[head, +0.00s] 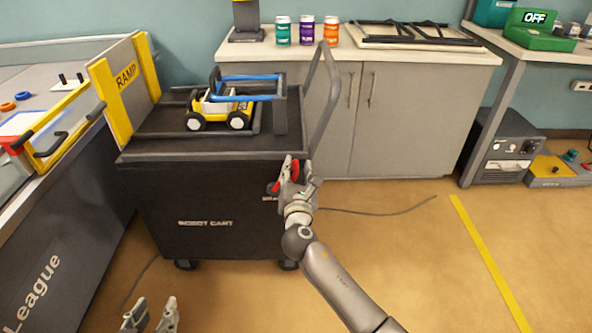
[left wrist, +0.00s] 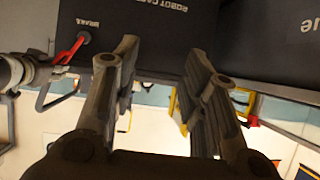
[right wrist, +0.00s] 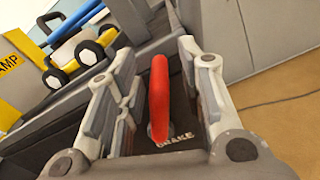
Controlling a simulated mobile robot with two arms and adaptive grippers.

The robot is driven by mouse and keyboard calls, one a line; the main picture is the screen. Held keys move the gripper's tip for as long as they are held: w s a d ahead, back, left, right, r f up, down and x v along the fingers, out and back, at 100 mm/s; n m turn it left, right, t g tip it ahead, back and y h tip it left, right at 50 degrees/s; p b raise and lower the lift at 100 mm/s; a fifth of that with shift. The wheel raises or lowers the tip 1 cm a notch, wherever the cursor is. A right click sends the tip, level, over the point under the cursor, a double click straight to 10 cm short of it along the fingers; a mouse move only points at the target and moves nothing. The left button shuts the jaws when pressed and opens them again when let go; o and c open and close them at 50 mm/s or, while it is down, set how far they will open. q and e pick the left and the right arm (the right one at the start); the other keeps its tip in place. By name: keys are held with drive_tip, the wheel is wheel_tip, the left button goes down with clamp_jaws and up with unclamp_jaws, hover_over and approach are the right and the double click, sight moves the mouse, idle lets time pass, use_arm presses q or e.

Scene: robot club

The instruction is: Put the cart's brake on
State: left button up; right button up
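The black robot cart (head: 205,225) stands in the middle of the head view, its label facing me. Its red brake lever is at the right end of the front face, beside the BRAKE lettering. The lever (right wrist: 159,95) stands between the spread fingers of my right gripper (right wrist: 155,85), with gaps visible on both sides. In the head view, my right gripper (head: 292,168) partly hides the lever (head: 276,187). The lever (left wrist: 71,48) also shows in the left wrist view. My left gripper (head: 150,316) is open and empty, low in front of the cart.
A yellow-and-white toy vehicle (head: 219,112) with a blue bar sits on the cart's top. A yellow RAMP board (head: 125,85) stands at the cart's left, near the League table (head: 60,235). Grey cabinets (head: 400,115) stand behind. The floor (head: 430,260) at right is mostly clear.

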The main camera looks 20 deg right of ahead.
use_arm(q)
drive_tip(key=shift+w+d+r+t, duration=0.25)
drive_tip(key=shift+w+r+t, duration=0.25)
drive_tip(key=shift+r, duration=0.25)
use_arm(e)
drive_tip(key=shift+w+d, duration=0.2)
drive_tip(key=shift+w, duration=0.5)
clamp_jaws()
